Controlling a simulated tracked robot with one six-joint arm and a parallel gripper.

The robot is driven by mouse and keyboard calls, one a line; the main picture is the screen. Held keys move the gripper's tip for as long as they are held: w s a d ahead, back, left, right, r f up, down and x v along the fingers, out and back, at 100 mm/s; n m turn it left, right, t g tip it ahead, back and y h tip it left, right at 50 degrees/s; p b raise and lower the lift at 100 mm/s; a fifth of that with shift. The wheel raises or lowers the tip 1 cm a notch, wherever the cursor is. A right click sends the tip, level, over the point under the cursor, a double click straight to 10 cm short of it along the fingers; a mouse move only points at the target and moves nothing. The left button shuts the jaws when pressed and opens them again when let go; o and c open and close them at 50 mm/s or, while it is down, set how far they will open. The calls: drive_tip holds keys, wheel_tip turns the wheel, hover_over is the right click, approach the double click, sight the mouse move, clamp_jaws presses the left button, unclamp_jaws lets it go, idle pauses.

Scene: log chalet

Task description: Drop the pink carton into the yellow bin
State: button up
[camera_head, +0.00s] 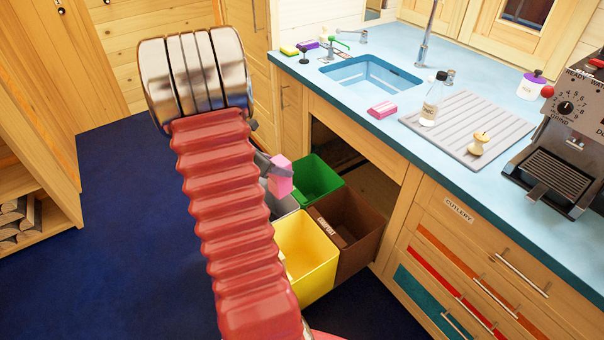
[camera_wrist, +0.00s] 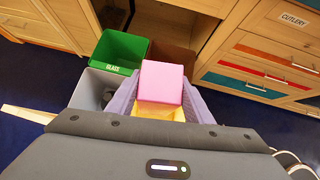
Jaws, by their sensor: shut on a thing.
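The pink carton (camera_head: 280,177) is a small pink block held in my gripper (camera_head: 266,165), which is mostly hidden behind my red arm in the head view. In the wrist view the pink carton (camera_wrist: 161,83) sits between the two lilac-grey fingers of my gripper (camera_wrist: 160,92), which is shut on it. The yellow bin (camera_head: 306,256) is open-topped and stands in the pulled-out bin group, nearer the camera than the carton. In the wrist view part of the yellow bin (camera_wrist: 158,113) shows just below the carton, which hides most of it.
A green bin (camera_head: 318,178) marked GLASS, a brown bin (camera_head: 350,228) and a grey bin (camera_wrist: 92,88) stand around the yellow one. The counter (camera_head: 395,75) holds a sink, sponges, a bottle and a coffee machine. The blue floor at left is clear.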

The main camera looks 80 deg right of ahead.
drive_tip(key=s+d+f+m+g+y, duration=0.1)
drive_tip(key=s+m, duration=0.1)
drive_tip(key=s, duration=0.5)
drive_tip(key=shift+s+f, duration=0.2)
drive_tip(key=shift+s, duration=0.05)
drive_tip(key=shift+d+f, duration=0.1)
drive_tip(key=shift+f, duration=2.9)
drive_tip(key=o, duration=1.1)
